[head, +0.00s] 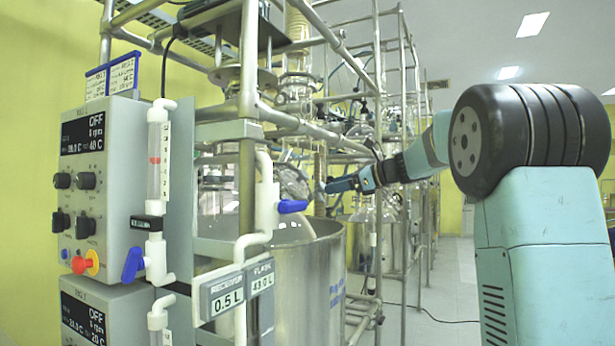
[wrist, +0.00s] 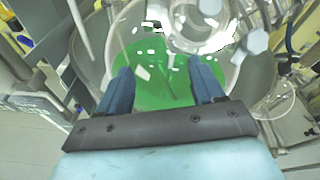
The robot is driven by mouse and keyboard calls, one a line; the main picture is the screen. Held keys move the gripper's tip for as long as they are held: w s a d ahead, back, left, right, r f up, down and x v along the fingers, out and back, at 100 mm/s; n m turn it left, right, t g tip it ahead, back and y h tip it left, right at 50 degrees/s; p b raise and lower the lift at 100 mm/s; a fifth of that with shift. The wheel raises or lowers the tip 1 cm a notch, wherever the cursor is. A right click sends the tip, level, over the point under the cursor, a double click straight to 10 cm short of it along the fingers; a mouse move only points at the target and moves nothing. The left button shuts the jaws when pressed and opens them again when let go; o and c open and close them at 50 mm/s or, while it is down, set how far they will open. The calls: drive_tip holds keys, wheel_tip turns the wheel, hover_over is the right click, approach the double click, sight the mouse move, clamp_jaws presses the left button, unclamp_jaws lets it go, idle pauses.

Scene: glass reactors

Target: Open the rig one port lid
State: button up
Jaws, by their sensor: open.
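A tilted round clear piece (head: 292,181), which looks like the port lid, shows above the steel vessel (head: 312,285) of the nearest rig. My gripper (head: 330,187) is just right of it; I cannot tell if they touch. In the wrist view, my gripper (wrist: 160,70) has its two blue fingers apart with nothing held between them. Beyond the fingers is a glass vessel with green liquid (wrist: 150,92). A clear round glass part (wrist: 192,32) is at the top, ahead of the fingertips; its glare makes its exact state hard to tell.
Steel frame tubes (head: 330,35) surround the vessel. A blue valve handle (head: 292,206) stands left of my gripper. A control box (head: 95,190) is at the left. Clear tubing crowds the wrist view's right side. Open floor (head: 440,290) lies right of the rigs.

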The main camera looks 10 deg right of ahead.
sight(306, 174)
drive_tip(key=w+d+r+m+t+y, duration=0.2)
drive_tip(key=w+d+r+m, duration=0.15)
drive_tip(key=w, duration=0.25)
drive_tip(key=x, duration=1.3)
drive_tip(key=shift+w+f, duration=0.2)
drive_tip(key=shift+d, duration=0.1)
clamp_jaws()
